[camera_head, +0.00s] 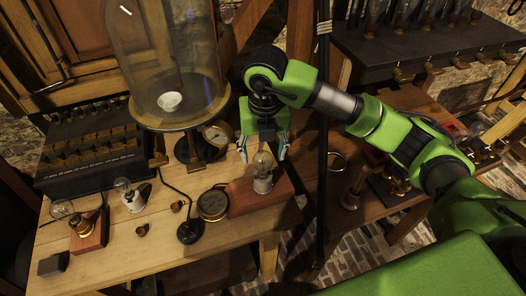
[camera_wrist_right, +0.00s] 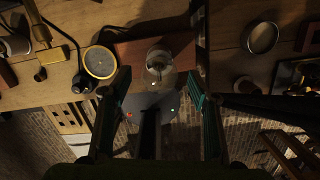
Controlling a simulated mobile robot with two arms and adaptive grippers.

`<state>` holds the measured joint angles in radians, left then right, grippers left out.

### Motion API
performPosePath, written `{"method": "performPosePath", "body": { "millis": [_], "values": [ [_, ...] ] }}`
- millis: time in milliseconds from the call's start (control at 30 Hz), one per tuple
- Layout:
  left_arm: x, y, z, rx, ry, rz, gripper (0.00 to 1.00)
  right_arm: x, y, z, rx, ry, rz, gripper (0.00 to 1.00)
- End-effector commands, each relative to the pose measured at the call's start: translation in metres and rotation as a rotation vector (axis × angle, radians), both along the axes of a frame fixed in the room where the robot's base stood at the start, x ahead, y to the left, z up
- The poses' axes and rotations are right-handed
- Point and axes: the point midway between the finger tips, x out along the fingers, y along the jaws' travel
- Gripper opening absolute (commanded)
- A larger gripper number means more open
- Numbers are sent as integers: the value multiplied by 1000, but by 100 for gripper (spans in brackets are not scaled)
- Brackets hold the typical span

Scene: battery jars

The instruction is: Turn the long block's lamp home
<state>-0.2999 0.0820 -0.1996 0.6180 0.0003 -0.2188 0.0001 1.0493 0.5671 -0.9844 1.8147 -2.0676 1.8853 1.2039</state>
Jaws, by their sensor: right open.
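The long block (camera_head: 240,196) is a reddish wooden block near the right end of the bench. Its lamp (camera_head: 262,172), a clear glass bulb on a pale base, stands upright on it. My right gripper (camera_head: 264,150) is open, pointing down just behind and above the lamp; the picture does not show contact. In the right wrist view the lamp (camera_wrist_right: 159,66) lies between and beyond the open fingers, with the long block (camera_wrist_right: 130,48) under it. Whether the lamp is fully seated cannot be told. My left gripper is not in view.
A round brass gauge (camera_head: 213,204) sits against the block's left end. A glass bell jar (camera_head: 165,60) stands behind on the left. Another lamp (camera_head: 130,195) and a small block with a bulb (camera_head: 88,228) are further left. A dark upright pole (camera_head: 322,130) stands right of the block.

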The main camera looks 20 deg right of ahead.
Motion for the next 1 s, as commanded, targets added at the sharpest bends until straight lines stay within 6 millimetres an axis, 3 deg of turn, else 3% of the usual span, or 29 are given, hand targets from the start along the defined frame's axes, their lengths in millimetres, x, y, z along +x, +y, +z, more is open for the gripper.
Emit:
{"method": "performPosePath", "body": {
  "millis": [500,700,1000],
  "values": [
    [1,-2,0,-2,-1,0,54,-10,2,95,0,-6,0,55],
    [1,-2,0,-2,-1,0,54,-12,2,112,0,-4,0,55],
    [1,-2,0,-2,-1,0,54,-14,3,116,1,-1,0,55]
  ]
}}
